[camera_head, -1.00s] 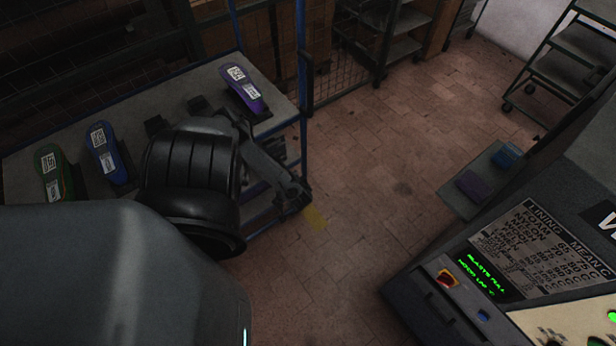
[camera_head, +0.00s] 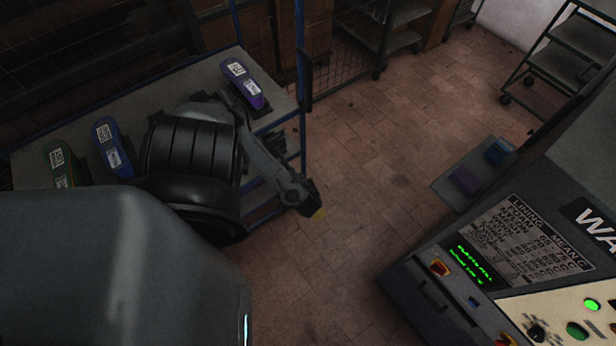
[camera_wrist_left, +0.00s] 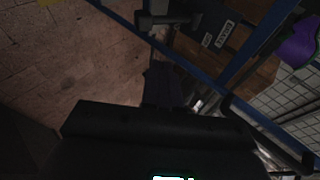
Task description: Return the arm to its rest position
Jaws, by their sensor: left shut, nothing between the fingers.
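My left arm comes in from the left in the head view, and my left gripper (camera_head: 306,198) is at its end, just beyond the right edge of the rack shelf (camera_head: 66,134). The gripper is shut and holds nothing. Its fingers point down and to the right over the floor. In the left wrist view the gripper (camera_wrist_left: 165,85) is dark and hard to make out, near a blue rack post (camera_wrist_left: 180,52). My right gripper is in neither view.
On the shelf are a purple insole piece (camera_head: 246,84), a blue one (camera_head: 112,148) and a green one (camera_head: 60,165). A machine with a lit panel (camera_head: 470,264) stands at the right, with a small side tray (camera_head: 447,186). Open tiled floor (camera_head: 375,160) lies between.

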